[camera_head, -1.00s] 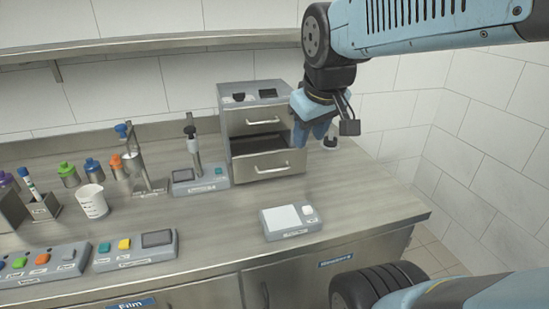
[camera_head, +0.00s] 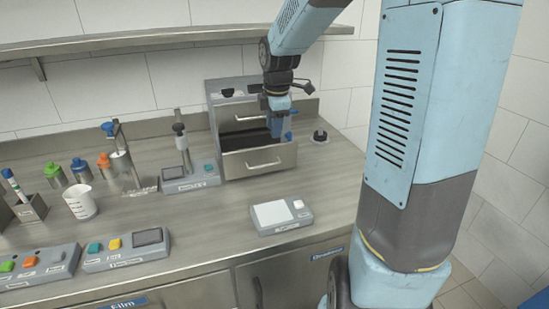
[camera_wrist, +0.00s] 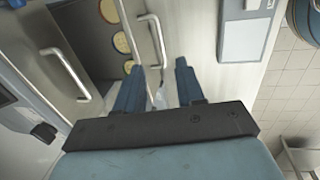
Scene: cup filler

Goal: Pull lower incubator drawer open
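The incubator (camera_head: 228,97) is a grey metal box at the back of the counter with two handled drawers. Its lower drawer (camera_head: 238,164) stands pulled out, showing a dark interior. In the wrist view round yellowish discs (camera_wrist: 121,42) lie inside it. The lower drawer's handle (camera_wrist: 157,35) and the upper drawer's handle (camera_wrist: 72,72) show there too. My gripper (camera_head: 278,136) is at the right part of the open drawer, pointing down. In the wrist view my gripper (camera_wrist: 158,88) has its blue fingers apart, with nothing clearly held. Contact with the drawer cannot be told.
A device with a white plate (camera_head: 280,214) sits in front of the incubator, with clear counter between. A stand device (camera_head: 188,178) is left of the incubator. A small black-topped object (camera_head: 320,138) stands to its right. A shelf (camera_head: 150,44) runs above.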

